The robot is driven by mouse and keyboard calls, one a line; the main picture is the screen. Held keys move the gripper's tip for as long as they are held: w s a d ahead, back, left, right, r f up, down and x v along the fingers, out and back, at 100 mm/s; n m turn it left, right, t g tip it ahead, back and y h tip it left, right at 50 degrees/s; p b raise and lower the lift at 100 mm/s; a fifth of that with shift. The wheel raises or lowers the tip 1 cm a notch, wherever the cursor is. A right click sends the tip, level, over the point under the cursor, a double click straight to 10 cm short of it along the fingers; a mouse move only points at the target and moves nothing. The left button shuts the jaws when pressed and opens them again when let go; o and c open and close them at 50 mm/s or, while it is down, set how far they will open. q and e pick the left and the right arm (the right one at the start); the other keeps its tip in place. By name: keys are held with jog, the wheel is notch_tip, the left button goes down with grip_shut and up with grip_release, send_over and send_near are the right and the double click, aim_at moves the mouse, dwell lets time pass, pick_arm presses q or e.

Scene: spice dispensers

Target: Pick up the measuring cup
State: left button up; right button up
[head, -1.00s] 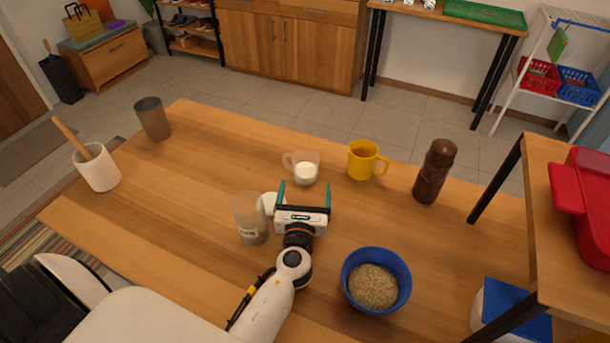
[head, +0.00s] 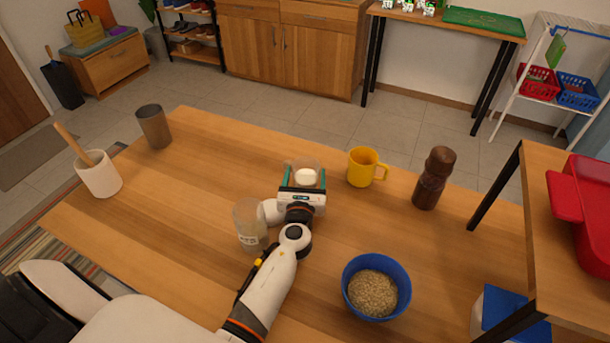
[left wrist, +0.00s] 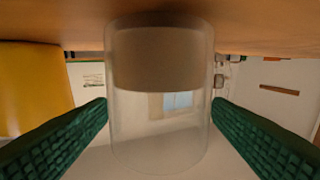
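In the left wrist view the clear cup (left wrist: 160,125) fills the gap between the ridged green fingers (left wrist: 160,102). The fingertips are close to its walls, and the fingers look open; I cannot tell whether they touch it. Its handle is not clearly visible. My right gripper is not in view.
A yellow mug (head: 362,168) stands just right of the cup. A clear jar (head: 250,226) stands close to my left wrist. A brown grinder (head: 433,178) and a blue bowl of grain (head: 376,287) are to the right. A grey tumbler (head: 154,126) and a white pot (head: 99,174) stand left.

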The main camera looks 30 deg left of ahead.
pick_arm(q)
jog(key=c, duration=0.7)
jog(key=shift+c, duration=0.2)
jog(key=shift+r, duration=0.2)
